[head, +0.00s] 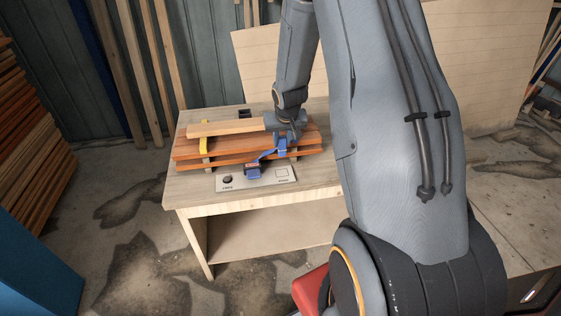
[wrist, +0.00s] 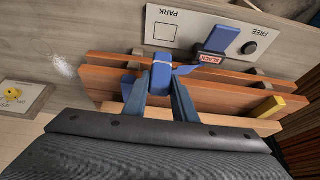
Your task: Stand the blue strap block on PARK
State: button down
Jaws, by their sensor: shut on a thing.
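My gripper (wrist: 164,100) is shut on a blue block (wrist: 162,72) at the front edge of the stacked boards. In the head view this block (head: 282,146) is partly hidden by my gripper (head: 288,133). A blue strap (wrist: 184,70) runs from it toward a second blue piece (wrist: 222,40) marked SLACK, which also shows in the head view (head: 252,171) on the marked plate. The PARK square (wrist: 163,33) on the plate is empty; it also shows in the head view (head: 282,173). The held block is over the boards, apart from PARK.
The pale plate (head: 236,184) lies on the workbench (head: 190,190) in front of the reddish boards (head: 230,151). A round black knob (head: 227,179) sits at FREE. A yellow piece (head: 205,136) crosses the boards at left. Another plate with a yellow knob (wrist: 12,93) shows in the wrist view.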

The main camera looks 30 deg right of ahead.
aim_at(282, 155)
jog(key=shift+f+b, duration=2.15)
jog(key=shift+f, duration=0.05)
jog(key=shift+f, duration=0.15)
notch_tip(282, 155, down, 4)
jog(key=b, duration=0.4)
jog(key=shift+b, duration=0.4)
jog(key=c, duration=1.4)
grip_release()
jog(key=shift+c, duration=0.2)
